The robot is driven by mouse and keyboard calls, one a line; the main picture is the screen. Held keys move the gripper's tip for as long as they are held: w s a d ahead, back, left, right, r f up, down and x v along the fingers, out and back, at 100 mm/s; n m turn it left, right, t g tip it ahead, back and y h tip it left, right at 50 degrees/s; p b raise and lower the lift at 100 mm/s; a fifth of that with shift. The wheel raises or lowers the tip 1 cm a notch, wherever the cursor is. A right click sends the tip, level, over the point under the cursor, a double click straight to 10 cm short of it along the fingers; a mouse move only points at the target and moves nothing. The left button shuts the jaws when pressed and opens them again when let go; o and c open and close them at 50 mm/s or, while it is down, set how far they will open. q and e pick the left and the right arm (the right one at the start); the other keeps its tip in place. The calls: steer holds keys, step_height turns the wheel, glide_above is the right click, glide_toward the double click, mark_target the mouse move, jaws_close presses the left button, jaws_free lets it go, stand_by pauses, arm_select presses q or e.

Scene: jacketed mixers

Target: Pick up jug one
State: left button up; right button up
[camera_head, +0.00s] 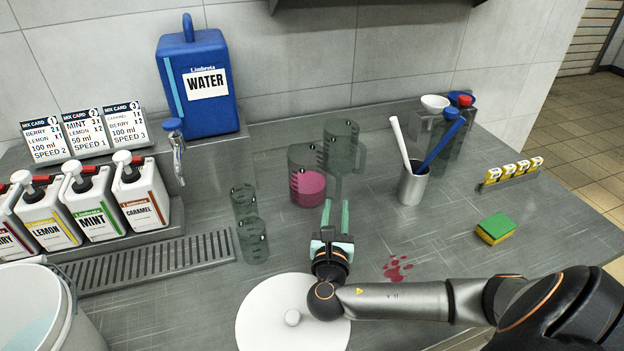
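A clear grey jug with pink liquid in its lower part (306,187) stands on the counter in the middle. A second clear, empty-looking jug (341,140) with a handle on its right stands just behind it to the right. Both carry small round number marks, too small to read surely, so I cannot tell which is jug one. My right gripper (335,211) is in front of the jugs, its two green fingers pointing toward them. The fingers are apart, with nothing visible between them. My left gripper is out of view.
Two small clear beakers (253,241) stand left of my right gripper. A round white lid (266,318) lies in front. A metal cup (411,188) with utensils stands right, near a sponge (495,228) and a red spill (397,268). Syrup bottles (96,205) line the left.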

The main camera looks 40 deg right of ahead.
mark_target(339, 182)
steer(key=x, duration=0.9)
steer(key=shift+w+d, duration=0.1)
steer(key=shift+d, duration=0.05)
steer(key=shift+c, duration=0.2)
jaws_close()
stand_by(0.9)
